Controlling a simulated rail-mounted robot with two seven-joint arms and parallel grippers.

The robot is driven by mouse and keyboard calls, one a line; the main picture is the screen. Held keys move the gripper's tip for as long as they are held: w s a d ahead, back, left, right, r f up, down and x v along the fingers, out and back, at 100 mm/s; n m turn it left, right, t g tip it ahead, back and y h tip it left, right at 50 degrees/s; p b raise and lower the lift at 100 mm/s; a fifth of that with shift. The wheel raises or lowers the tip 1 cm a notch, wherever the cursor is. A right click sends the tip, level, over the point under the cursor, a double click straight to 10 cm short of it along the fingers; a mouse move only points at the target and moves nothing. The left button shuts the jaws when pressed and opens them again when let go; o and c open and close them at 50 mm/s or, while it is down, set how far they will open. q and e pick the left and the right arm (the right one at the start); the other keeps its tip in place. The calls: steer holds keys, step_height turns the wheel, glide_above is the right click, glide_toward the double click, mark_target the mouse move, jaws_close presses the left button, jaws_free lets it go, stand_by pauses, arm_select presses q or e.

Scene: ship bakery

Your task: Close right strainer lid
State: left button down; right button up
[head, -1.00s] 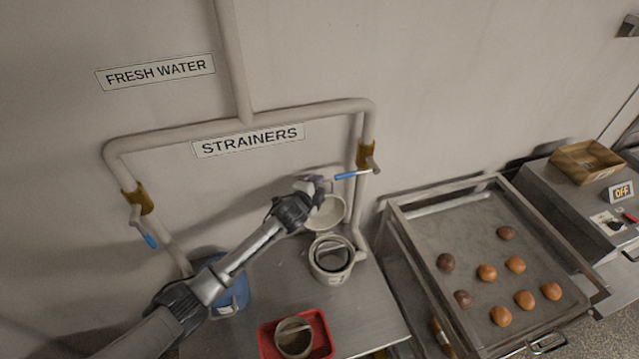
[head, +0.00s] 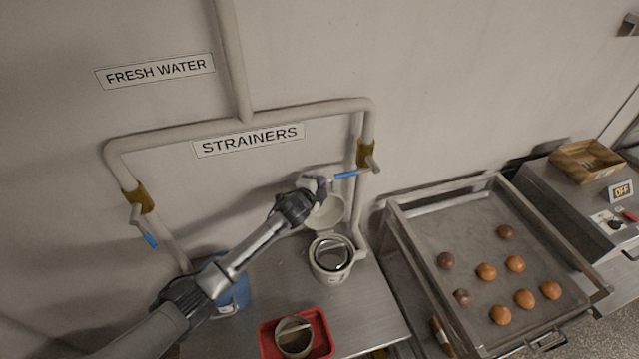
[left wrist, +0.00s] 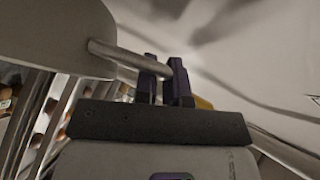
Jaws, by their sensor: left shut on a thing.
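The right strainer (head: 331,272) is a pale round pot with a dark opening, at the right of the metal counter. Its pale lid (head: 328,215) stands raised behind the opening. My left gripper (head: 319,184) is at the top of the lid, partly hidden by its own wrist. In the left wrist view my left fingers (left wrist: 166,82) are shut on the lid's metal bar handle (left wrist: 125,57), and the lid (left wrist: 58,38) fills the upper left. My right gripper is not in view.
A blue strainer (head: 235,290) stands behind my left arm. A red tray (head: 268,341) with a metal strainer basket (head: 293,336) sits at the counter's front. Pipes with a blue-handled valve (head: 346,175) run close to my gripper. A baking tray (head: 440,210) with buns lies right.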

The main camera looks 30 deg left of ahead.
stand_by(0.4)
arm_select(q)
steer(key=shift+s+d+f+b, duration=0.1)
steer(key=shift+s+d+b, duration=0.15)
steer(key=shift+d+b, duration=0.1)
steer(key=s+d+f+m+t+b, duration=0.2)
steer(key=s+d+m+t+b, duration=0.1)
steer(key=s+d+b, duration=0.4)
steer(key=shift+s+d+m+t+y+b, duration=0.2)
steer(key=shift+d+m+t+y+b, duration=0.3)
steer(key=shift+d+b, duration=0.6)
steer(key=shift+a, duration=0.15)
steer(key=c, duration=1.2)
jaws_free()
steer(key=shift+s, duration=0.1)
